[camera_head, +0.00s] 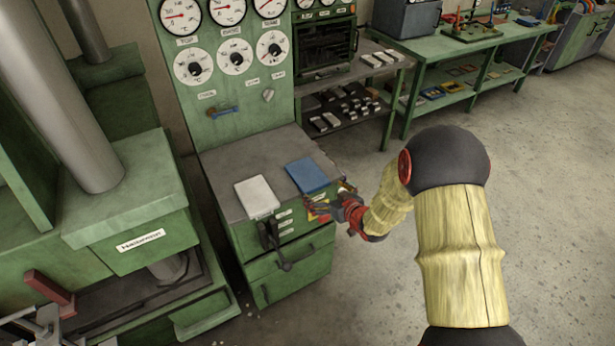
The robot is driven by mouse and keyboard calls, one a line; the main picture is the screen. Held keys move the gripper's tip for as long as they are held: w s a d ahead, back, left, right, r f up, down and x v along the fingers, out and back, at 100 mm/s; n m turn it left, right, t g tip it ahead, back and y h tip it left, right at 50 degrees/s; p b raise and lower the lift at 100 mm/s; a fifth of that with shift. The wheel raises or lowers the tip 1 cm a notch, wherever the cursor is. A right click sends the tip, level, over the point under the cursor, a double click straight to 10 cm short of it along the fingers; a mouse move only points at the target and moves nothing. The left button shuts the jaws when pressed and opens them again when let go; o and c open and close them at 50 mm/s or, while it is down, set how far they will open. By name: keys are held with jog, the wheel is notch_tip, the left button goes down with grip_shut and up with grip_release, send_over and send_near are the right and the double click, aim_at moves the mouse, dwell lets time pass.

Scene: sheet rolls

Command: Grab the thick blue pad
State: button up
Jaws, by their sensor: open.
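A flat blue pad (307,175) lies on the grey top of a green cabinet (228,160), near its right edge. A white pad (257,196) lies to the left of the blue pad, a small gap apart. My gripper (322,207) is at the front right edge of the cabinet, just below the blue pad in the picture. It is open. Its fingers are small and partly blend with colored labels on the cabinet front. I cannot tell whether a finger touches the pad or the cabinet.
A gauge panel (231,75) rises behind the cabinet top. A dark lever (275,245) sticks out from the cabinet front. Green machinery (130,205) stands at the left. A shelf (350,105) and a green workbench (455,42) stand behind. The floor at the right is clear.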

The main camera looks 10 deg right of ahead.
aim_at(317, 185)
jog(key=b+x, duration=0.1)
jog(key=x, duration=0.3)
jog(key=shift+w+d, duration=0.1)
jog(key=shift+c, duration=0.8)
jog(key=c, duration=1)
jog(key=shift+r, duration=0.1)
